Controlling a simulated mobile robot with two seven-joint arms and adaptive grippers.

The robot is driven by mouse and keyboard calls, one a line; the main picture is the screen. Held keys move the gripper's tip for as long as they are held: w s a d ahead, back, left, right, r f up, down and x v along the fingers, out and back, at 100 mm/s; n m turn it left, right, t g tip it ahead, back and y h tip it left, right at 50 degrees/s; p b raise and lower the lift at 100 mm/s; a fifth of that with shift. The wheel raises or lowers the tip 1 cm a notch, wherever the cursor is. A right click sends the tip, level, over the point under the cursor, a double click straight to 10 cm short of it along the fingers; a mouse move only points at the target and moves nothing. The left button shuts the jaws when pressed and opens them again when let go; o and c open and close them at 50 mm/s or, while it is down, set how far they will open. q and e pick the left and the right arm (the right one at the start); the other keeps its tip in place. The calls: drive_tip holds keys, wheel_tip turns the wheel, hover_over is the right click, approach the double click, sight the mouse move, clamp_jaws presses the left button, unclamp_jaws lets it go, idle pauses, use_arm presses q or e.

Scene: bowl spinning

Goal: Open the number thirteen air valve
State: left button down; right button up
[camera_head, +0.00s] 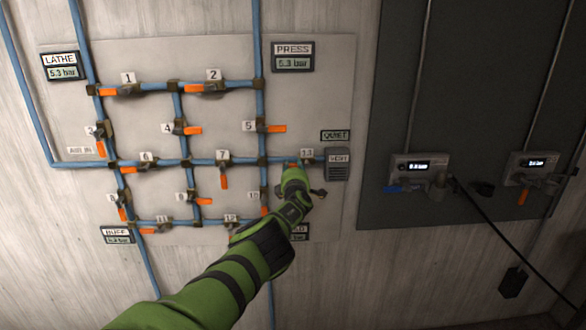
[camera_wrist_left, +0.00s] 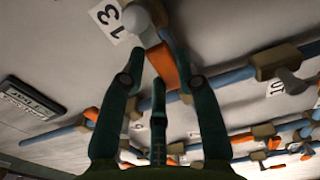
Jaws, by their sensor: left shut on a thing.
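The number 13 label (camera_head: 306,153) is on the right part of the pipe panel, by the short blue pipe to the VENT box (camera_head: 337,164). It also shows in the left wrist view (camera_wrist_left: 109,18). The valve's orange handle (camera_wrist_left: 161,65) lies between my left fingers there, roughly along its pipe. My left gripper (camera_wrist_left: 163,80) is shut on this handle; in the head view the gripper (camera_head: 294,180) covers much of the valve. My right gripper is not in view.
Other numbered valves with orange handles, such as number 5 (camera_head: 272,128) and number 7 (camera_head: 223,176), are close on the left. The LATHE display (camera_head: 62,66) and PRESS display (camera_head: 293,57) both read 5.3 bar. A dark board (camera_head: 470,120) with two devices is on the right.

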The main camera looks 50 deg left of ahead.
use_arm(q)
drive_tip(key=shift+r, duration=0.1)
idle(0.5)
drive_tip(key=c, duration=0.9)
unclamp_jaws()
